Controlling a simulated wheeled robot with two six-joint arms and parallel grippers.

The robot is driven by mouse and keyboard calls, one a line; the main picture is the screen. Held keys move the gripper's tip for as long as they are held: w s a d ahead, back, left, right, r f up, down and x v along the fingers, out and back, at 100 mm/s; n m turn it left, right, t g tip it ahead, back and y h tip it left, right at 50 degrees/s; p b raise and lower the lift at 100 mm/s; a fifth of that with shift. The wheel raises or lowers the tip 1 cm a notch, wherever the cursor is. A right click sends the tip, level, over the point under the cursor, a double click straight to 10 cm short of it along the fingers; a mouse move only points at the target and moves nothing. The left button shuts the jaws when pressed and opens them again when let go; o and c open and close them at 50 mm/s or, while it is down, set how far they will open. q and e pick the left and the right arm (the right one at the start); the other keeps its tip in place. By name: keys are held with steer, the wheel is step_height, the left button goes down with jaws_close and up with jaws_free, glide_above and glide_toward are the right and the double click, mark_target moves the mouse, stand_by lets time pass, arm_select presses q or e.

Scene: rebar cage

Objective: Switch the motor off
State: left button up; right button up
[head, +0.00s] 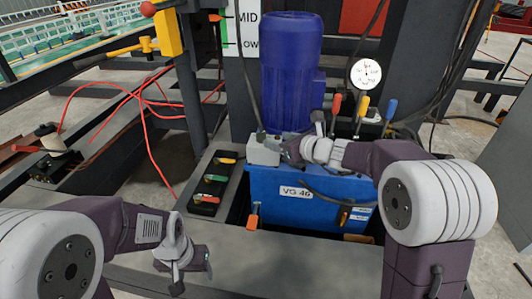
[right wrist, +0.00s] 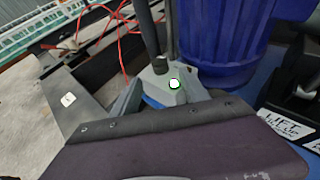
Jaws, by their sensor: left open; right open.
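The motor (head: 290,70) is a dark blue ribbed cylinder standing on the blue tank (head: 270,185) marked VG 46. A small grey switch box (head: 262,152) sits at the motor's lower left. My left gripper (head: 192,265) is open and empty, low over the grey bench front, away from the motor.
Red, yellow and blue levers (head: 362,107) and a round gauge (head: 366,73) stand right of the motor. A black panel with coloured rockers (head: 209,185) lies left of the tank. An orange-handled valve (head: 253,218) is in front. Cables hang near the switch box.

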mark_target(262, 136)
steer(key=b+x, duration=0.1)
steer(key=x, duration=0.7)
steer(key=shift+b, duration=0.35)
steer(key=shift+w+a+f, duration=0.15)
steer(key=shift+w+a, duration=0.15)
steer(key=shift+w, duration=0.1)
jaws_close()
